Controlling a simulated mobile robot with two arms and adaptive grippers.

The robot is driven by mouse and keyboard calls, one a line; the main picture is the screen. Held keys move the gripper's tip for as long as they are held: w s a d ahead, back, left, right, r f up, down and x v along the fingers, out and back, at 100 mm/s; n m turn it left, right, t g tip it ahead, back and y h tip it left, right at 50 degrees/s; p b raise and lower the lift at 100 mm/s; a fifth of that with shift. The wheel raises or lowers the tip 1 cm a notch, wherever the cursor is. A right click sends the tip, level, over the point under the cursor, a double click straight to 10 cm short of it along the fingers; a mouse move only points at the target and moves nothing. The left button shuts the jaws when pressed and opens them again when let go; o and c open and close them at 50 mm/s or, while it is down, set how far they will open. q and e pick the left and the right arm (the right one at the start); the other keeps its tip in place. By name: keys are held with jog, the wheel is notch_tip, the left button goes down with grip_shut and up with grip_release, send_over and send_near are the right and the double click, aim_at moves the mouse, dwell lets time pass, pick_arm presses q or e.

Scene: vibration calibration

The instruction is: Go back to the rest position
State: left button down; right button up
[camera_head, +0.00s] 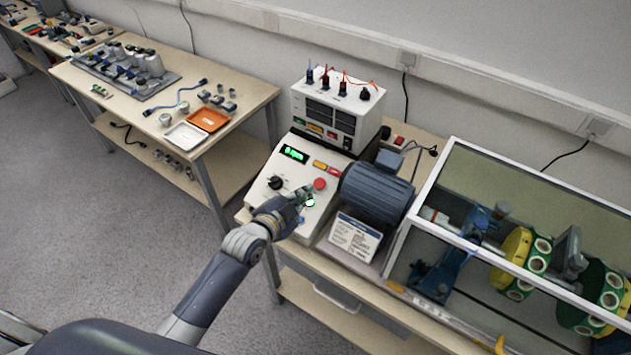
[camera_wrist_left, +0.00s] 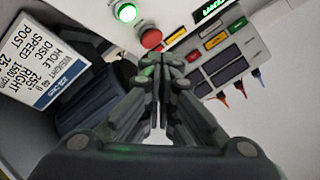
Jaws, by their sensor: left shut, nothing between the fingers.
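My left gripper (camera_head: 300,203) reaches in from the left over the sloped control panel (camera_head: 268,196) of the white console. Its fingers are shut with nothing between them, close to the lit white-green button (camera_head: 310,202) and below the red knob (camera_head: 320,184). In the left wrist view the shut fingers (camera_wrist_left: 162,68) point toward the panel, with the lit green button (camera_wrist_left: 127,12) and the red knob (camera_wrist_left: 151,39) just beyond them. Whether the fingers touch the panel cannot be told. The right gripper is not in view.
A dark motor (camera_head: 376,192) and a printed card (camera_head: 355,238) stand right of the panel. A clear-sided enclosure (camera_head: 450,172) with yellow and green discs stands further right. A table (camera_head: 83,77) with an orange tray (camera_head: 207,119) is at the left. Grey floor (camera_head: 90,220) is open at the lower left.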

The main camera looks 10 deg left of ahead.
pick_arm(q)
jog(key=s+a+f+n+g+y, duration=0.15)
jog(key=s+n+g, duration=0.35)
jog(key=s, duration=1.1)
jog(key=s+a+n+g+y, duration=0.25)
jog(key=s+n+g, duration=0.25)
jog(key=s, duration=1)
notch_tip(320, 180, down, 33)
jog(key=s+g+b, duration=0.1)
jog(key=s+b, duration=0.1)
jog(key=b, duration=0.4)
jog(key=s+a+f+g+b, duration=0.1)
jog(key=s+a+f+b, duration=0.2)
jog(key=s+f, duration=1.3)
notch_tip(320, 180, down, 4)
jog(key=shift+s+r+m+g+b, duration=0.15)
jog(key=shift+s+m+g+b, duration=0.15)
jog(key=shift+m+b, duration=0.1)
